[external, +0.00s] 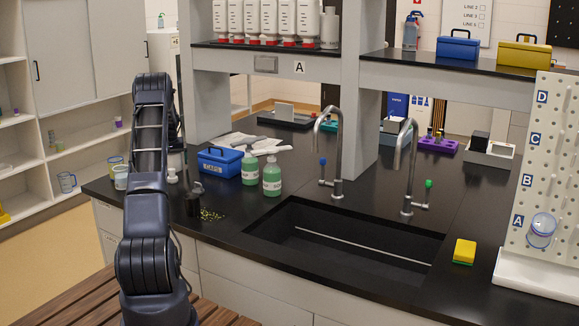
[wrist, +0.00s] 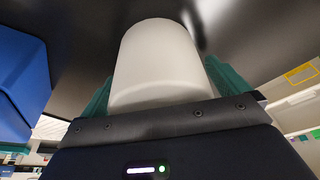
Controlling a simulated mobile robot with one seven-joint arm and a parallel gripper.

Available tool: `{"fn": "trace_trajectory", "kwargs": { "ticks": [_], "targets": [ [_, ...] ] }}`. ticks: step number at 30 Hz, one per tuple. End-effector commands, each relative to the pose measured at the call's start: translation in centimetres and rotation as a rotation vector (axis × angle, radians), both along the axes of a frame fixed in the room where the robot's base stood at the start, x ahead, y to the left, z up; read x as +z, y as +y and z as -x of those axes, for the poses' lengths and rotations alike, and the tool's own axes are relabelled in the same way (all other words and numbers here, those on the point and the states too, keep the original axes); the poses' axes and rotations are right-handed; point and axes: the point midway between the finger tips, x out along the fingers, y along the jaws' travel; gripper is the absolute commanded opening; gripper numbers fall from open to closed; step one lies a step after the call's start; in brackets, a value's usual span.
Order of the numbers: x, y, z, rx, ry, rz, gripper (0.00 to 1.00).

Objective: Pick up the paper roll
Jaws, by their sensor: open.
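A white upright cylinder, which looks like the paper roll (wrist: 158,62), fills the middle of the wrist view. My gripper (wrist: 162,80) is open around it, with a green finger on each side. The fingers are partly hidden by the roll and the gripper body, and I cannot tell whether either touches it. In the external view my arm stands at the left, and I cannot make out the gripper or the roll clearly there.
A blue box (wrist: 22,70) is close on the left in the wrist view. The sink (external: 345,245) lies to the right.

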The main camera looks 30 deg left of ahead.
Motion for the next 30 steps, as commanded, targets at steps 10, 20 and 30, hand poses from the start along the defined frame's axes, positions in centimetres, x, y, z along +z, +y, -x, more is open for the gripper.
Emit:
{"fn": "trace_trajectory", "kwargs": {
  "ticks": [10,20,30],
  "targets": [
    [0.0,0.1,0.0,0.001,-0.002,-0.001,0.72],
    [0.1,0.1,0.0,0.001,-0.002,-0.001,0.56],
    [4.4,0.1,-0.1,0.001,-0.006,-0.004,0.56]
  ]
}}
